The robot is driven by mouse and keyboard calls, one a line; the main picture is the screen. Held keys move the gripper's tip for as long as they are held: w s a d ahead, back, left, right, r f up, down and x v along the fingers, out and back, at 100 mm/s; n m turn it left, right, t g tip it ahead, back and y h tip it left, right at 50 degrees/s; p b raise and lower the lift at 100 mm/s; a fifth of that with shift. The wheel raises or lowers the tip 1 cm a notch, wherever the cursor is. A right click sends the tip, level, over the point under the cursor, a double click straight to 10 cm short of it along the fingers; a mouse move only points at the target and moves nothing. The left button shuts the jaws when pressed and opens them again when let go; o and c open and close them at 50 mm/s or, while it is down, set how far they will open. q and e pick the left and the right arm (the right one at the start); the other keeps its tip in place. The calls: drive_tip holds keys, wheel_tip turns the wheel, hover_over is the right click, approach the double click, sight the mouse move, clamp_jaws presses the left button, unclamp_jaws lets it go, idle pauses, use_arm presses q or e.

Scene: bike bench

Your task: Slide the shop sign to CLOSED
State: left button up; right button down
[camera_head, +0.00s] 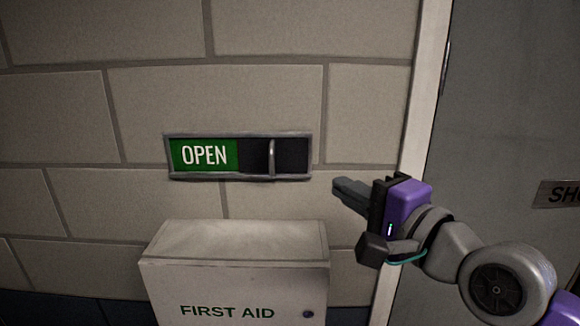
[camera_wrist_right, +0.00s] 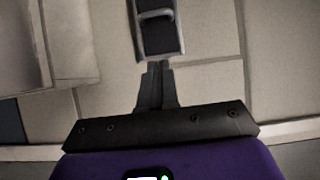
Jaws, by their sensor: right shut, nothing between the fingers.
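The shop sign (camera_head: 308,157) is a framed slider on the brick wall. Its left part shows OPEN in white on green, and its right part is a dark panel. A light upright handle (camera_head: 271,157) stands on the dark panel, right of the green. My right gripper (camera_head: 336,185) is shut and empty, to the right of the sign and slightly lower, apart from it in the head view. In the right wrist view the shut fingertips (camera_wrist_right: 159,66) point at the near end of the sign (camera_wrist_right: 161,35), with the handle (camera_wrist_right: 155,14) beyond. My left gripper is out of view.
A white FIRST AID box (camera_head: 235,284) juts from the wall below the sign. A pale door frame (camera_head: 412,110) and a grey door (camera_head: 505,110) with a partly hidden plate stand at right. The wall around the sign is bare.

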sight(272, 160)
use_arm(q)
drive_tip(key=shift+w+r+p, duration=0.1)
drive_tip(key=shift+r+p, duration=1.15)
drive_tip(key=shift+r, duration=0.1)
use_arm(e)
drive_tip(key=s+a+x, duration=0.1)
drive_tip(key=a+x, duration=0.1)
drive_tip(key=x, duration=0.9)
drive_tip(key=shift+a, duration=0.25)
drive_tip(key=shift+s+a, duration=0.1)
drive_tip(key=shift+s, duration=0.05)
